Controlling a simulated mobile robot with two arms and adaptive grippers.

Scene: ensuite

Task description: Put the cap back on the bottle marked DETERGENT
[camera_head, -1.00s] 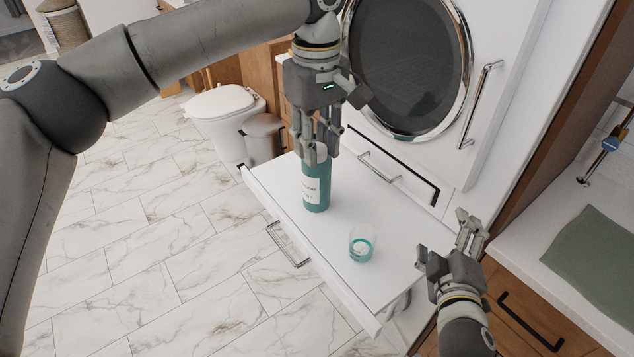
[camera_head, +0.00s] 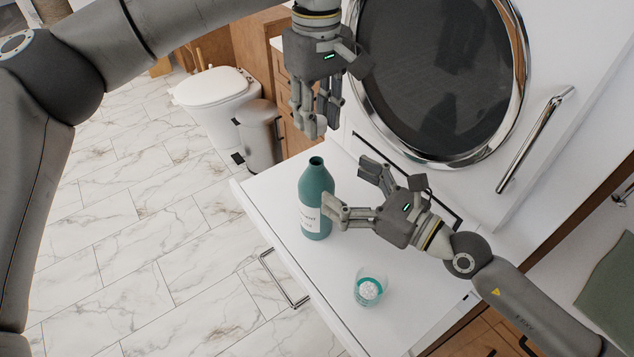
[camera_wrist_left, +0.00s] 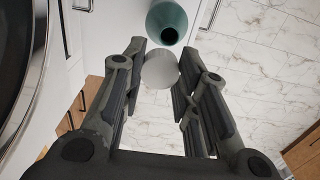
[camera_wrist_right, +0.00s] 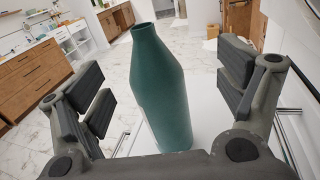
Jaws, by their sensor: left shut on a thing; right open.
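The teal bottle (camera_head: 317,190) stands upright and uncapped on the white pull-out shelf (camera_head: 270,195). Its white label is partly visible, its lettering too small to read. My left gripper (camera_head: 313,128) is above the bottle, pointing down. In the left wrist view it is shut on a pale round cap (camera_wrist_left: 160,70), with the bottle's open mouth (camera_wrist_left: 169,36) just beyond. The cap is hidden by the fingers in the head view. My right gripper (camera_head: 352,192) is open, low beside the bottle. In the right wrist view the bottle (camera_wrist_right: 163,85) stands between its spread fingers, apparently untouched.
A toilet (camera_head: 215,90) and bin (camera_head: 258,135) stand beyond on the marble floor.

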